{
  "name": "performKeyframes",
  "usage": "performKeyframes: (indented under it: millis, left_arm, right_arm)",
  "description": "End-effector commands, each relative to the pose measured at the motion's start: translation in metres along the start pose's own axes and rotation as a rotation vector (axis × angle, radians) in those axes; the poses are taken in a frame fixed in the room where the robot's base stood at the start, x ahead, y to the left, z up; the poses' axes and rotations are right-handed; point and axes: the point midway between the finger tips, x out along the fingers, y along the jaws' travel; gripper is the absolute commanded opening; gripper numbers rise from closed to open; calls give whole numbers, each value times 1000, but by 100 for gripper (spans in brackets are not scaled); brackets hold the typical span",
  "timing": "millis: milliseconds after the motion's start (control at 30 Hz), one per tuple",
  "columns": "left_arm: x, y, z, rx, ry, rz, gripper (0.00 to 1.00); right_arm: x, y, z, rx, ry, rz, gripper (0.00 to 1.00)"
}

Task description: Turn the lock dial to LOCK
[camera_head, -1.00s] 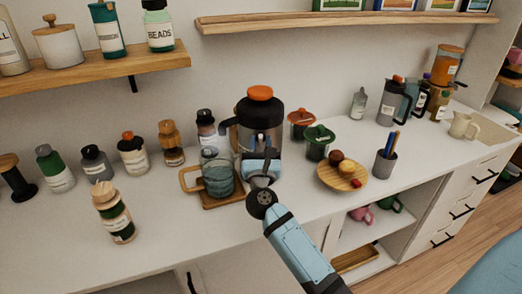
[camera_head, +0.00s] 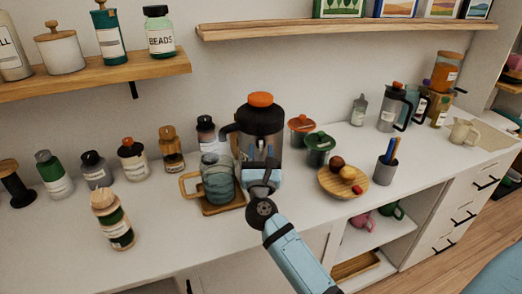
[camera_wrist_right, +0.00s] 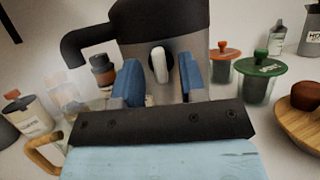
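A black-topped canister (camera_head: 262,117) with an orange knob and a side spout stands at the middle of the counter. In the right wrist view, its body carries an upright white dial handle (camera_wrist_right: 160,64). The dial's markings cannot be read. My right gripper (camera_head: 260,158) is in front of the canister. In the right wrist view, its two blue fingers (camera_wrist_right: 159,80) are spread, one on each side of the white handle, with visible gaps. I cannot tell how far the fingertips reach past it. My left gripper is not in view.
A glass mug (camera_head: 217,184) on a wooden coaster stands close at the left. Red-lidded (camera_head: 301,131) and green-lidded (camera_head: 319,149) jars and a round wooden board (camera_head: 330,188) are at the right. A shelf (camera_head: 340,26) hangs above. The front counter strip is mostly clear.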

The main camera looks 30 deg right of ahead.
Motion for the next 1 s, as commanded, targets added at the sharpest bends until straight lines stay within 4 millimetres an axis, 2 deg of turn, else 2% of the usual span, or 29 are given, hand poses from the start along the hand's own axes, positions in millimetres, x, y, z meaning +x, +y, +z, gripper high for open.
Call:
performKeyframes:
  millis: [200,400,1000]
  left_arm:
    - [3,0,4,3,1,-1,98]
    - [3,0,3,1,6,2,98]
    - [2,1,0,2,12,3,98]
  right_arm:
    - [-39,0,-2,0,2,1,38]
    - [-61,0,0,2,0,0,38]
    - [-65,0,1,-3,-1,2,38]
